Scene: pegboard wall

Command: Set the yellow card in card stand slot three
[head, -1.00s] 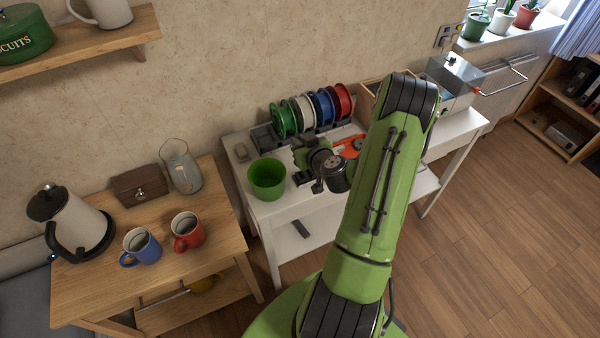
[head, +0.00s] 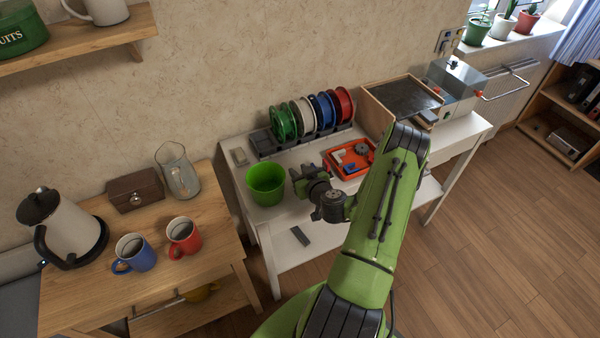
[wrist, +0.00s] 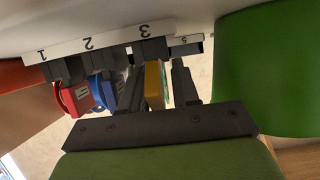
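In the wrist view, which is upside down, the dark card stand (wrist: 115,45) carries a white strip reading 1, 2, 3 and 5. A yellow card (wrist: 153,86) stands close by number three, between the two dark fingers of my gripper (wrist: 160,82). The yellow lies close to the left finger; a thin gap with a green sliver shows toward the right finger, so the fingers look open around it. Whether the card is fully seated cannot be told. In the head view my gripper (head: 297,180) is over the white table; the yellow card is hidden there.
A red piece (wrist: 75,98) and a blue piece (wrist: 103,92) stand beside the yellow card. A green bucket (head: 266,184) is close left of my gripper. An orange tray (head: 350,157) lies to its right. Coloured spools (head: 310,115) stand in a rack behind.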

